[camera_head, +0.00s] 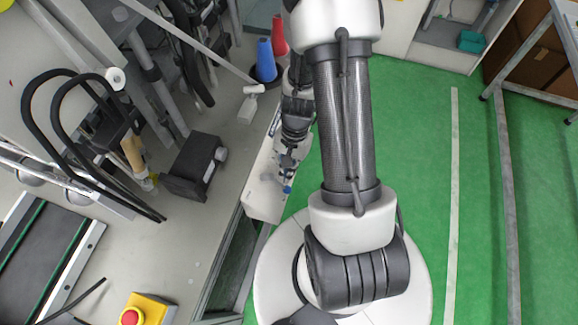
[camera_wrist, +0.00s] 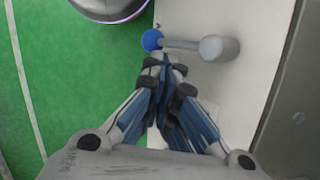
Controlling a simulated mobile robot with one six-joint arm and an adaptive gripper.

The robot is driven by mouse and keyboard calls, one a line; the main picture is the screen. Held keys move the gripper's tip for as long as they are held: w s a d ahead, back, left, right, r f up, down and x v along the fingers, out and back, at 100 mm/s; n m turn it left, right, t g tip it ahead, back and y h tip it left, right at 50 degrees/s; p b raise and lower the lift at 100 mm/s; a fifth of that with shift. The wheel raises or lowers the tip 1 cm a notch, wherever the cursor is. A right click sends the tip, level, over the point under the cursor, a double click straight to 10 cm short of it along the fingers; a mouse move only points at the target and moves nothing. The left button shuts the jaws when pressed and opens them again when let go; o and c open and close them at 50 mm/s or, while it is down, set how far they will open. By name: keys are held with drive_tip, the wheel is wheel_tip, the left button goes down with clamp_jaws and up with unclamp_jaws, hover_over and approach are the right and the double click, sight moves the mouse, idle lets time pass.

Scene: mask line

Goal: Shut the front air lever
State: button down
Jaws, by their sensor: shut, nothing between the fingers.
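A lever with a blue round end (camera_wrist: 152,39), a thin metal shaft (camera_wrist: 182,44) and a grey rounded knob (camera_wrist: 212,47) lies across a white panel (camera_wrist: 262,25) in the wrist view. The blue end also shows in the head view (camera_head: 287,189), low on the white panel beside the bench. My gripper (camera_wrist: 167,62) is shut and empty, its fingertips close to the shaft near the blue end. I cannot tell whether they touch it. In the head view my gripper (camera_head: 288,163) points down at the panel, and the shaft is hard to make out.
A grey bench (camera_head: 175,260) with a black box (camera_head: 194,166), black hoses and an emergency stop button (camera_head: 132,316) is on the left. Blue (camera_head: 265,60) and red (camera_head: 279,36) cones stand at the back. Green floor (camera_head: 415,150) is open on the right.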

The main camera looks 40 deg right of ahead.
sight(287, 190)
drive_tip(key=shift+s+a+f+m+g+y, duration=0.15)
drive_tip(key=shift+s+f+m+g+y, duration=0.15)
drive_tip(key=shift+m+y, duration=0.35)
idle(0.6)
drive_tip(key=s+m+y, duration=0.1)
drive_tip(key=m+y, duration=0.1)
drive_tip(key=s+a+m+y+p, duration=0.1)
drive_tip(key=y, duration=0.1)
drive_tip(key=a+m+y, duration=0.1)
drive_tip(key=m+y, duration=0.1)
drive_tip(key=shift+s+a+f+m, duration=0.2)
drive_tip(key=shift+s+f+m, duration=0.15)
drive_tip(key=shift+s, duration=0.05)
drive_tip(key=m+y, duration=0.1)
drive_tip(key=a+m+y, duration=0.1)
drive_tip(key=m, duration=0.1)
drive_tip(key=s+a+m+t+y, duration=0.1)
drive_tip(key=y, duration=0.1)
drive_tip(key=shift+r, duration=0.3)
drive_tip(key=shift+s+a+r+m+t+y, duration=0.15)
drive_tip(key=shift+a+m+t+y, duration=0.2)
drive_tip(key=shift+m, duration=0.25)
drive_tip(key=shift+w+a+r+m+t+y, duration=0.1)
drive_tip(key=shift+m+t+y, duration=0.1)
drive_tip(key=shift+m+t, duration=0.35)
drive_tip(key=shift+s+a+r+m+t+y, duration=0.15)
drive_tip(key=shift+a+m+t+y, duration=0.15)
drive_tip(key=shift+m, duration=0.35)
drive_tip(key=shift+w, duration=0.1)
drive_tip(key=shift+r, duration=0.1)
